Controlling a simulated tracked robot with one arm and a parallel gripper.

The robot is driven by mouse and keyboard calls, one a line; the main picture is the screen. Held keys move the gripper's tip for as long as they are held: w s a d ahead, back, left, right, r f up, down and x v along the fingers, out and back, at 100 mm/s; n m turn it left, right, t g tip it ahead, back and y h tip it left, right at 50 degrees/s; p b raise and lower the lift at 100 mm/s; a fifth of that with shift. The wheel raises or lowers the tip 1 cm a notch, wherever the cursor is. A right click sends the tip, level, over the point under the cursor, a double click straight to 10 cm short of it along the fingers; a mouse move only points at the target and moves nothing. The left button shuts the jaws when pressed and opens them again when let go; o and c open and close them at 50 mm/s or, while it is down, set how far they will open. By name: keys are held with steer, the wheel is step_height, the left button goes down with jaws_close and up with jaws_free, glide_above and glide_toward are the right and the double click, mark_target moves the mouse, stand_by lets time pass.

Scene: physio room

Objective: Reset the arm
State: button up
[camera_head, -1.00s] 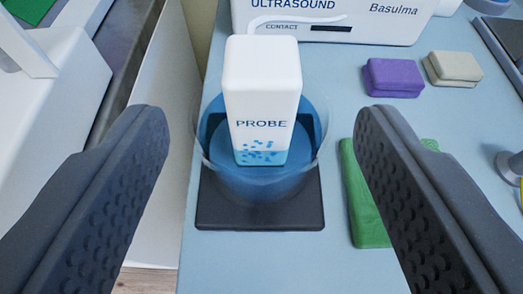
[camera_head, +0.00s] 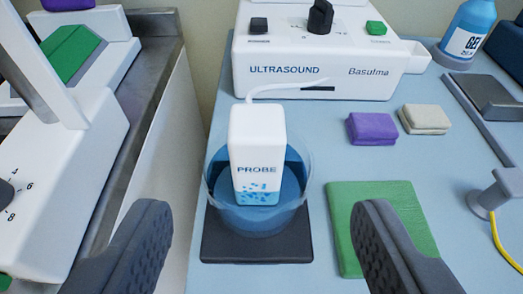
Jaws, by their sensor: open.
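My gripper (camera_head: 262,245) is open and empty, with one dark finger at the lower left and one at the lower right. Ahead of the fingers, a white probe (camera_head: 257,145) marked PROBE stands upright in a clear cup with blue contents (camera_head: 295,205). The cup rests on a dark square pad (camera_head: 257,250) on the light blue table (camera_head: 335,130). A white cable runs from the probe top toward the ultrasound unit (camera_head: 320,75). The fingers are apart from the probe and the cup.
A green mat (camera_head: 340,215) lies partly behind the right finger. A purple block (camera_head: 371,128) and a beige block (camera_head: 425,119) sit beyond it. A gel bottle (camera_head: 466,32) and a grey stand with a yellow cable (camera_head: 497,195) are at right. White equipment (camera_head: 60,160) stands left across a gap.

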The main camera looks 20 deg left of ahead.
steer(key=w+d+r+m+t+h, duration=0.1)
steer(key=d+r, duration=0.1)
steer(key=r, duration=0.4)
steer(key=d+r+h, duration=0.1)
steer(key=d+r, duration=0.2)
steer(key=r, duration=0.4)
steer(key=s+d+r, duration=0.4)
steer(key=r, duration=0.5)
steer(key=s+d+r+m+t+h, duration=0.1)
steer(key=s+d+r, duration=0.2)
steer(key=r, duration=0.6)
steer(key=s+d+r+m, duration=0.1)
steer(key=s+d+r, duration=0.3)
steer(key=r, duration=0.5)
steer(key=shift+s+d+h, duration=0.35)
steer(key=shift+s+h, duration=0.05)
steer(key=shift+s, duration=0.55)
